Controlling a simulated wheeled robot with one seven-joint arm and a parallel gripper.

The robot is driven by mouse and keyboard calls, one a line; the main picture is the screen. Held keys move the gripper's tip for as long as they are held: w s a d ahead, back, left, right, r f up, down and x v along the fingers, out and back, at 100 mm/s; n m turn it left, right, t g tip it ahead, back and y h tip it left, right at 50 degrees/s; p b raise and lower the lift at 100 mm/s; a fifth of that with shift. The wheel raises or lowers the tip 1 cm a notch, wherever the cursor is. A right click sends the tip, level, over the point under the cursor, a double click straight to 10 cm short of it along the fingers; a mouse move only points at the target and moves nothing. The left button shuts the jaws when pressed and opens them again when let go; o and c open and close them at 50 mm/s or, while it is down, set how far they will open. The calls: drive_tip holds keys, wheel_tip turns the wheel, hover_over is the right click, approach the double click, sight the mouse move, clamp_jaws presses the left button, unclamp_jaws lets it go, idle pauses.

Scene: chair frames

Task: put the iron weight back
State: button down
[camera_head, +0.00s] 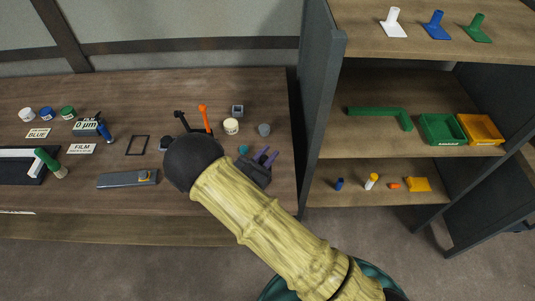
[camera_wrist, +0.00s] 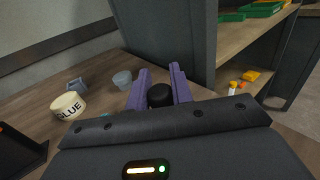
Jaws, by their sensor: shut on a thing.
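My gripper (camera_head: 266,156) has purple fingers and is over the right end of the workbench. In the wrist view my gripper (camera_wrist: 160,80) is shut on a small black round-topped piece, which looks like the iron weight (camera_wrist: 160,95). The weight sits between the two fingers, close to the palm. In the head view I cannot make it out, and its lower part is hidden. I cannot tell how high it is above the bench.
The workbench (camera_head: 200,95) holds a glue pot (camera_head: 231,127), a grey cup (camera_head: 264,129), a grey block (camera_head: 237,111) and an orange-handled tool (camera_head: 205,118). A dark upright panel (camera_head: 315,110) separates the bench from shelves with green (camera_head: 442,130) and orange bins (camera_head: 481,129).

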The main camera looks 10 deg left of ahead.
drive_tip(key=shift+f, duration=0.2)
drive_tip(key=c, duration=1.2)
unclamp_jaws()
drive_tip(key=shift+c, duration=0.2)
drive_tip(key=shift+r, duration=0.1)
drive_tip(key=shift+r, duration=0.2)
drive_tip(key=b+v, duration=0.2)
drive_tip(key=v, duration=1)
drive_tip(key=shift+f, duration=0.15)
